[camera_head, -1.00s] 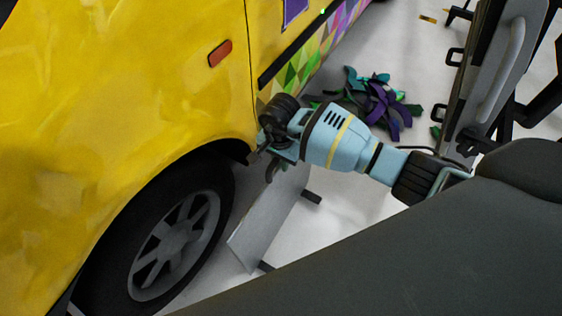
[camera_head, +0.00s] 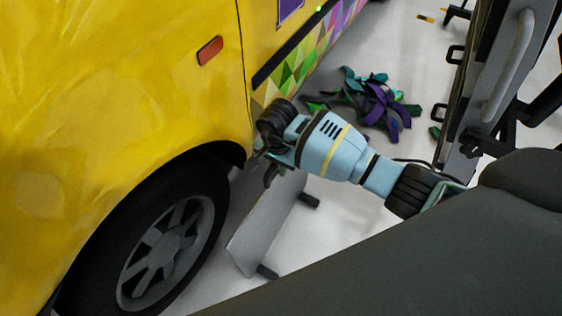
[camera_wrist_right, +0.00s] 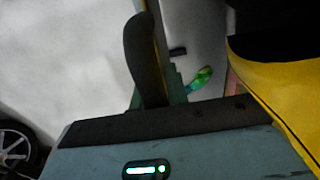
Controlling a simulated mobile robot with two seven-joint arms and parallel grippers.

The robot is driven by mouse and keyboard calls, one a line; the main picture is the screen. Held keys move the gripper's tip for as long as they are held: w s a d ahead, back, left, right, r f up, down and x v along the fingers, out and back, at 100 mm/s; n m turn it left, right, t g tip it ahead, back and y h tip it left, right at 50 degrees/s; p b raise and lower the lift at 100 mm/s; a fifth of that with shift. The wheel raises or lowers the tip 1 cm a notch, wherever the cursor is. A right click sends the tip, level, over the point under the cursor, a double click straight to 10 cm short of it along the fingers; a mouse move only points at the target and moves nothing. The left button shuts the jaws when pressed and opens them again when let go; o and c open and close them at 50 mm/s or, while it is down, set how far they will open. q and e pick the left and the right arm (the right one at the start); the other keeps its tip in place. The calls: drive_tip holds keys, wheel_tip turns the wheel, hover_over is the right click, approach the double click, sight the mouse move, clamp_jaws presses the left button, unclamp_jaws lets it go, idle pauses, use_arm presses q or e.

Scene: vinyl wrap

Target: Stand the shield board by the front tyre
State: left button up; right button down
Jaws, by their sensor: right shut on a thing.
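The shield board (camera_head: 268,225) is a pale grey panel on dark feet. It stands on the floor, slightly tilted, just right of the front tyre (camera_head: 75,292) of the yellow vehicle, with a narrow gap between them. My right gripper (camera_head: 272,172) is at the board's upper edge and shut on it; the fingertips are partly hidden by the wrist. In the right wrist view a dark finger (camera_wrist_right: 146,60) shows, and the grip itself is hard to make out. My left gripper is not in view.
The yellow vehicle body (camera_head: 110,90) is close to my right wrist. A pile of purple and green vinyl scraps (camera_head: 375,100) lies on the floor behind. A dark cart with a pale handle (camera_head: 508,65) stands at the right. Pale floor is clear between board and cart.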

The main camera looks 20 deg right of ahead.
drive_tip(key=shift+w+f, duration=0.1)
drive_tip(key=shift+f, duration=0.05)
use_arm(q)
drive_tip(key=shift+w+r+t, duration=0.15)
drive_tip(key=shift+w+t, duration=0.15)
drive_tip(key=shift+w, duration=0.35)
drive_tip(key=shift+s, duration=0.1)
use_arm(e)
drive_tip(key=shift+f, duration=0.1)
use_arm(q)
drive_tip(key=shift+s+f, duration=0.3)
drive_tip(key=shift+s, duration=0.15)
use_arm(e)
drive_tip(key=c, duration=1.4)
unclamp_jaws()
drive_tip(key=shift+o, duration=0.2)
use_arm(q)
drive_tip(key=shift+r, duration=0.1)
